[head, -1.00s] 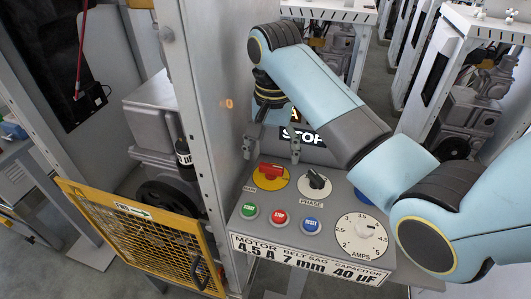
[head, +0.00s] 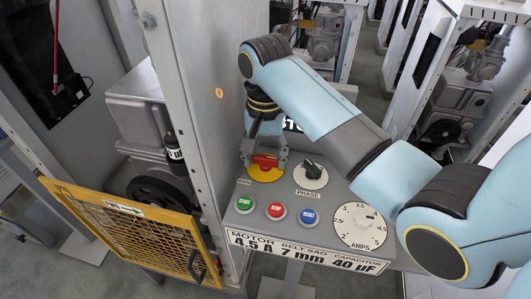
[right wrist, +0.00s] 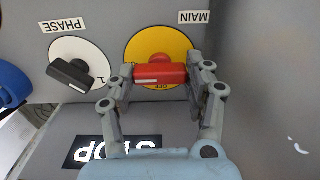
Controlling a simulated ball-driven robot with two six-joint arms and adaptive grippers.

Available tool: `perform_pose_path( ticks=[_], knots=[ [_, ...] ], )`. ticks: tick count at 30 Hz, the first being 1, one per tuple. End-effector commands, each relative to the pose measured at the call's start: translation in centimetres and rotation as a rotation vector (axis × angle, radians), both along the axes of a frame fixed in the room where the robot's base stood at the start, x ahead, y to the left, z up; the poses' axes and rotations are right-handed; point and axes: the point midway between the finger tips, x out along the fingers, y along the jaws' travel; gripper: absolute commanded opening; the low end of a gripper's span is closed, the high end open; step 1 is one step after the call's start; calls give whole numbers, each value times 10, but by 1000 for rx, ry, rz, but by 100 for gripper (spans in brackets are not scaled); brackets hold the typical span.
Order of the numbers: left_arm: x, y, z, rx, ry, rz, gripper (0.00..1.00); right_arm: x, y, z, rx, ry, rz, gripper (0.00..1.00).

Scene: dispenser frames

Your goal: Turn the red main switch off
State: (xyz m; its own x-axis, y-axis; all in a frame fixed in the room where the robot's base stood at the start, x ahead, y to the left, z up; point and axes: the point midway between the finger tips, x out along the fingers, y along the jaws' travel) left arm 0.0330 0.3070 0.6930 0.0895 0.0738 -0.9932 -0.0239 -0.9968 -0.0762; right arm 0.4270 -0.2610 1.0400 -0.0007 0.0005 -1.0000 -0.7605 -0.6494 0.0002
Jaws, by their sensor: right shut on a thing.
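The red main switch (head: 265,160) sits on a yellow round plate (head: 264,174) at the upper left of the grey control panel. In the right wrist view the red handle (right wrist: 160,74) lies level across the yellow plate (right wrist: 148,43), with "OFF" lettering partly visible beside it. My right gripper (head: 264,160) comes down from above onto the switch. In the right wrist view its two fingers (right wrist: 160,80) close on the two ends of the red handle. My left gripper is not in view.
The black phase switch (head: 313,170) stands just right of the main switch. Green start (head: 244,204), red stop (head: 276,211) and blue reset (head: 309,217) buttons line the front. A white amps dial (head: 357,226) is at right. A tall grey post (head: 195,110) rises close on the left.

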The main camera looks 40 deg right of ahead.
Motion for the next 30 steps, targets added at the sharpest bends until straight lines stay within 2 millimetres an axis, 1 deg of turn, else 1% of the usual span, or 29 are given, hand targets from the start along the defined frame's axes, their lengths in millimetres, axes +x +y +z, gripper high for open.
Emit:
perform_pose_path(
  ticks=[3, 6, 14, 19, 30],
  knots=[
    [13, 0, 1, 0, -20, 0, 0, 0, 0, 0, -1, -2, 0, 20],
    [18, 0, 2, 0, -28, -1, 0, 1, 0, 0, -1, -2, 5, 20],
    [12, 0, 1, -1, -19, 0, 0, 1, -1, 0, -2, -3, 87, 20],
    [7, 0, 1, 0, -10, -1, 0, 1, -1, 0, -2, -2, 207, 20],
    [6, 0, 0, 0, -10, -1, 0, 1, -1, 0, -3, -3, 554, 20]
  ],
)
